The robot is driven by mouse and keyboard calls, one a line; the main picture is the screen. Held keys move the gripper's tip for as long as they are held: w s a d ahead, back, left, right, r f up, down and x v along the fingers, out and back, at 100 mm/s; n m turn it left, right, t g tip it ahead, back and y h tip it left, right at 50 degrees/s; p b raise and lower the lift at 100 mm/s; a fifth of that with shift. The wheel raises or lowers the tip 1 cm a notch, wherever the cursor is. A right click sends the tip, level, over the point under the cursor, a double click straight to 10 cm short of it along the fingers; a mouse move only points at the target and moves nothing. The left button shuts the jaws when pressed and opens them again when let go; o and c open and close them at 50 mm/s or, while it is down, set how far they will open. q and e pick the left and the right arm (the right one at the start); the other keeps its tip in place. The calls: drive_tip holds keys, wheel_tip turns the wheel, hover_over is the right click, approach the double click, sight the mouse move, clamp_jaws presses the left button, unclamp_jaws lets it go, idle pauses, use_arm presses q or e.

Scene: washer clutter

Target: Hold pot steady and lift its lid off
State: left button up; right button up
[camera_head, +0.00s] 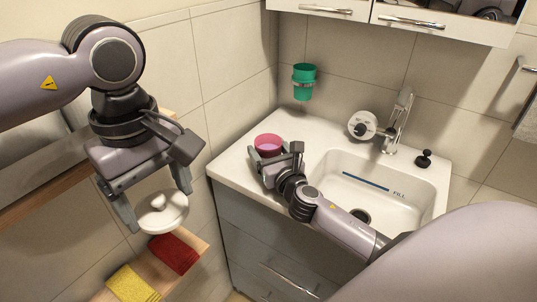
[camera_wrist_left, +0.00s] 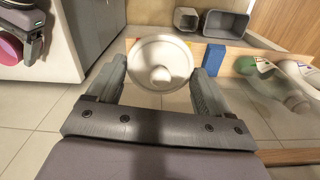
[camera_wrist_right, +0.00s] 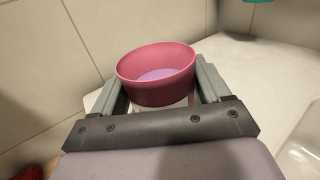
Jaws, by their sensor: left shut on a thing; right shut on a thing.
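The pot (camera_head: 268,141) is a round pink bowl with a lighter inside, uncovered and upright at the left end of the sink counter. My right gripper (camera_head: 275,158) is shut on it, and the right wrist view shows the pot (camera_wrist_right: 157,92) between the two fingers. Its lower part is partly hidden by my gripper. The lid (camera_head: 172,213) is a white disc with a round knob. My left gripper (camera_head: 158,208) is shut on the lid's rim and holds it in the air left of the counter, apart from the pot. The left wrist view shows the lid (camera_wrist_left: 160,52) between the fingers.
The white sink (camera_head: 385,185) lies right of the pot, with a faucet (camera_head: 399,120) behind it. A green cup (camera_head: 304,82) hangs on the wall. Below the lid, a wooden shelf holds a red towel (camera_head: 174,254) and a yellow towel (camera_head: 133,284). Grey bins (camera_wrist_left: 226,24) and bottles (camera_wrist_left: 272,80) show in the left wrist view.

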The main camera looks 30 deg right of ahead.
drive_tip(key=shift+f, duration=0.15)
drive_tip(key=o, duration=1.5)
